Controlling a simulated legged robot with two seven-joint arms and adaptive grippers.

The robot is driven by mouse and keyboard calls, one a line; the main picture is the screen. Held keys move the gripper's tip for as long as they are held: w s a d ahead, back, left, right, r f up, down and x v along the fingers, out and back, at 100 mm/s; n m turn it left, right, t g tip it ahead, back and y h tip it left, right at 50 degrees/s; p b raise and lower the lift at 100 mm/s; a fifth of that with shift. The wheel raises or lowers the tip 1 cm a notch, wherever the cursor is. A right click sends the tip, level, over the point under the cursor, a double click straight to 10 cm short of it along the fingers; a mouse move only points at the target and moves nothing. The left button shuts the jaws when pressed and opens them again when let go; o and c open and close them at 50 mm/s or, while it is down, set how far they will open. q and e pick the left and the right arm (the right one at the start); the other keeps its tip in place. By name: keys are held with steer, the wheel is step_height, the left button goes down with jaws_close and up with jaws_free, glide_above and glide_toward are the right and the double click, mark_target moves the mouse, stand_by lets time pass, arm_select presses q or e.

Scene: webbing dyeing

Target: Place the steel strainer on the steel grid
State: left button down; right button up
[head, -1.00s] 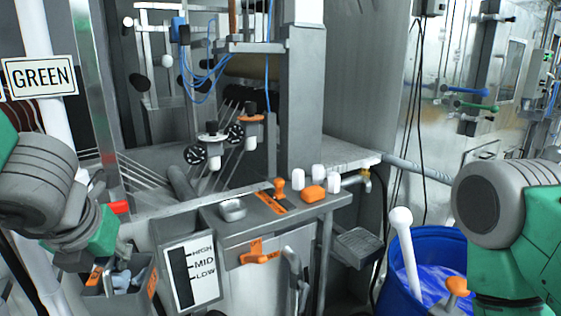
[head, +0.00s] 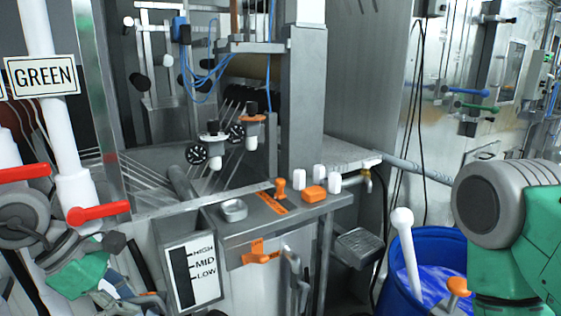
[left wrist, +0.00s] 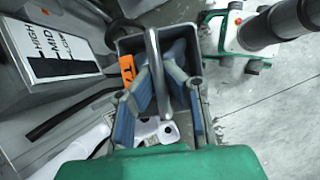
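A small shiny steel dish, which looks like the steel strainer (head: 233,209), lies on the grey bench top in the head view. The steel grid (head: 359,246) is a dark slatted rack low on the bench's right side, and nothing shows on it. My left gripper (head: 125,289) is at the lower left, well apart from the dish. In the left wrist view its blue-padded fingers (left wrist: 163,78) are spread, with a curved grey bar showing between them; contact cannot be told. My right arm is at the right edge, and its gripper is out of view.
Orange (head: 314,194) and white knobs stand on the bench. A blue barrel (head: 440,245) with a white-handled tool is at right. Red levers (head: 98,211) on white pipes are near my left arm. A grey bin (left wrist: 130,44) lies beneath the left gripper.

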arm_select(q)
steer(key=shift+s+d+f+m+g, duration=0.1)
steer(key=shift+f+m+g, duration=0.35)
steer(key=shift+m, duration=0.45)
steer(key=f+m+g, duration=0.1)
steer(key=m, duration=0.2)
steer(key=s+f+m+g+y, duration=0.1)
steer(key=f+m+g, duration=0.1)
steer(key=m, duration=0.2)
steer(key=d+f+m+g, duration=0.1)
steer(key=f+m+g, duration=0.1)
steer(key=m, duration=0.1)
steer(key=shift+s+f+y, duration=0.1)
steer(key=shift+s+y, duration=0.2)
steer(key=shift+s, duration=0.1)
step_height(320, 180, down, 13)
steer(key=s+m+g+y+b, duration=0.1)
steer(key=m+y+b, duration=0.3)
steer(key=m+b, duration=0.4)
steer(key=shift+s+d+m+g, duration=0.4)
steer(key=shift+s+m, duration=0.2)
steer(key=shift+m, duration=0.2)
